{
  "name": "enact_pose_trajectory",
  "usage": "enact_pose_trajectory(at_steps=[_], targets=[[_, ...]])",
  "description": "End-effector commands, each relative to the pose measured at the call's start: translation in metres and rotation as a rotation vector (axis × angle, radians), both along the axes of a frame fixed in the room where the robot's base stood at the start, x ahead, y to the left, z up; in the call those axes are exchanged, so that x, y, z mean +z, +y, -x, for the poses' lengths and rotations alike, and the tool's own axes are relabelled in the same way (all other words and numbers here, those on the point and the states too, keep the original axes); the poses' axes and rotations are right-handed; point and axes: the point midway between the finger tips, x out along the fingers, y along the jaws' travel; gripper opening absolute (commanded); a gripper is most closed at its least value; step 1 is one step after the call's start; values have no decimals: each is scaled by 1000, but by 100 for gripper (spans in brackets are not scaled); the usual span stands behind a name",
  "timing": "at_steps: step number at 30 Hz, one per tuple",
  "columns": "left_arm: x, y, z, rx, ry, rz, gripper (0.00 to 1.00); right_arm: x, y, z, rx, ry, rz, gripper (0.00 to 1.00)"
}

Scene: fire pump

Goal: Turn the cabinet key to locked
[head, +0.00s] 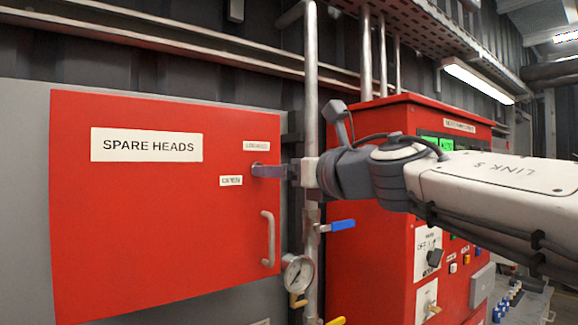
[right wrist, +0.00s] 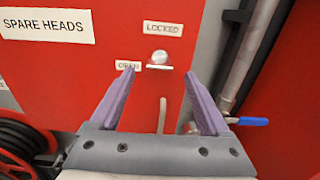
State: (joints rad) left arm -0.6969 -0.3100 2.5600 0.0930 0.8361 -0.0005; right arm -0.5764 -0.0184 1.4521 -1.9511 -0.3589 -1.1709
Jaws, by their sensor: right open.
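The red cabinet (head: 150,230) marked SPARE HEADS has its door closed. In the right wrist view, the silver key and lock (right wrist: 159,59) sit on the door (right wrist: 90,75), with the LOCKED label (right wrist: 162,28) above and the OPEN label (right wrist: 127,66) to the left. The key's flat grip looks roughly horizontal, toward OPEN. My right gripper (right wrist: 158,74) is open, its purple fingers on either side of the key in this view, not closed on it. In the head view, the right gripper (head: 258,171) reaches the door from the right and hides the key. My left gripper is not in view.
A grey door handle (head: 268,238) is below the lock. A vertical pipe (head: 311,90) with a blue-handled valve (head: 338,225) and a gauge (head: 298,273) stands right of the cabinet. A red control panel (head: 375,260) is farther right. A red hose reel (right wrist: 22,145) shows at lower left.

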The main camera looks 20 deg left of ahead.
Motion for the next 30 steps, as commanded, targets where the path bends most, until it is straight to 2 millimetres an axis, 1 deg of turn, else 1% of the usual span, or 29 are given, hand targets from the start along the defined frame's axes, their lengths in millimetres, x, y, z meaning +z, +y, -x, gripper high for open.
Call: enact_pose_trajectory(at_steps=[1,3,9,19,20,21,23,24,26,30], targets=[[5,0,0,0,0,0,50,2,9,-6,3,2,1,80],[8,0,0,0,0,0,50,1,18,-13,1,2,0,80],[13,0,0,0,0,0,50,1,34,-26,1,2,-2,80],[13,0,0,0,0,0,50,0,37,-29,-1,2,-3,80],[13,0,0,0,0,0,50,0,37,-29,-1,1,-3,76],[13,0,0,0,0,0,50,0,37,-29,-1,2,-3,61],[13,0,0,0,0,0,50,0,37,-29,-1,2,-3,38],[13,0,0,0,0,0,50,0,37,-29,-1,2,-3,23],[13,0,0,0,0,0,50,0,37,-29,-1,2,-3,0],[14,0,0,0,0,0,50,0,36,-29,-1,4,-4,0]])
